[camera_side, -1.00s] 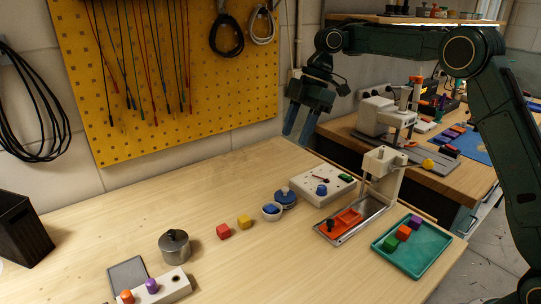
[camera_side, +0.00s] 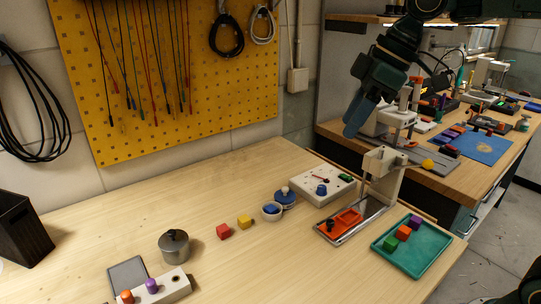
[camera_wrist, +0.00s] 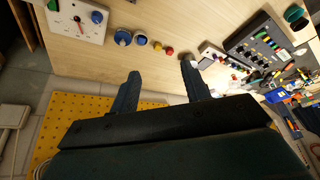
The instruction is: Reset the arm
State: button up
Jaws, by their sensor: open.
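My gripper (camera_side: 358,118) is raised high above the right part of the bench in the side view, with its blue fingers pointing down and to the left. In the wrist view my gripper (camera_wrist: 160,82) shows two blue fingers spread well apart with nothing between them. The gripper touches nothing. The wooden bench (camera_side: 130,222) lies below it.
A white press stand (camera_side: 381,175) with an orange tray (camera_side: 341,222) stands below the gripper. Nearby are a white control box (camera_side: 312,187) and a teal tray (camera_side: 424,255) holding several cubes. A metal pot (camera_side: 174,246) stands left. The bench's left middle is clear.

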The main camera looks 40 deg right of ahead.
jog(key=s+d+f+m+t+h, duration=0.1)
jog(key=s+d+f+m, duration=0.2)
jog(key=s, duration=0.6)
jog(key=s+d+f+m+t+h, duration=0.1)
jog(key=s+d+f+m+h, duration=0.1)
jog(key=s, duration=0.7)
notch_tip(320, 180, down, 3)
jog(key=d+m, duration=0.1)
jog(key=m, duration=0.2)
jog(key=shift+d+r, duration=0.2)
jog(key=shift+d, duration=0.1)
